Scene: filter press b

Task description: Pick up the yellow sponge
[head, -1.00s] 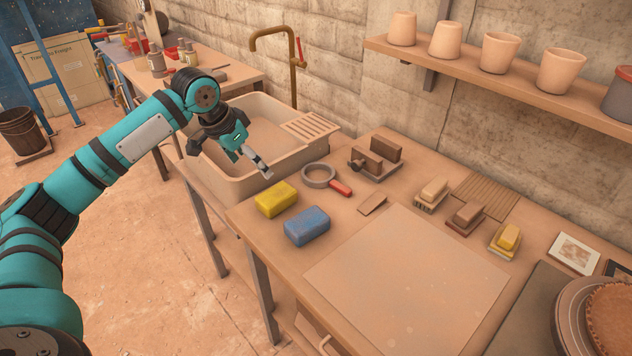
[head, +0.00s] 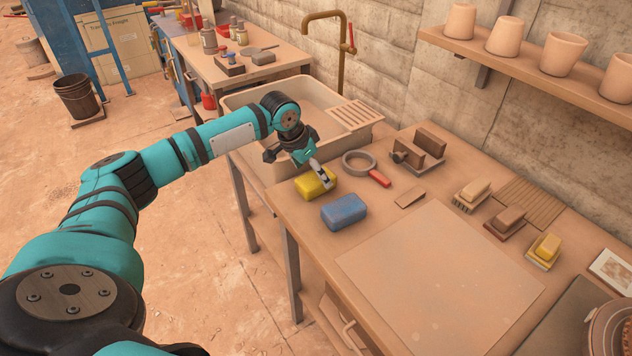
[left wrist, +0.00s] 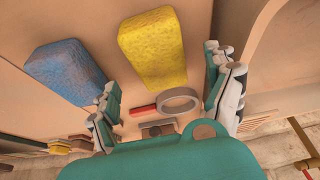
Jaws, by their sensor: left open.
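The yellow sponge (head: 311,187) lies on the left corner of the worktable, near the sink. My left gripper (head: 319,172) is just above it and partly covers it in the head view. In the left wrist view the sponge (left wrist: 153,50) shows beyond and between the two spread fingers of the left gripper (left wrist: 168,95). The gripper is open and empty; I cannot tell whether a finger touches the sponge. My right gripper is in neither view.
A blue sponge (head: 344,212) lies close beside the yellow one. A ring with a red handle (head: 379,179) lies behind them. The sink (head: 262,162) borders the table's left side. Several brushes and soap dishes stand at right; a bare board (head: 440,265) lies in front.

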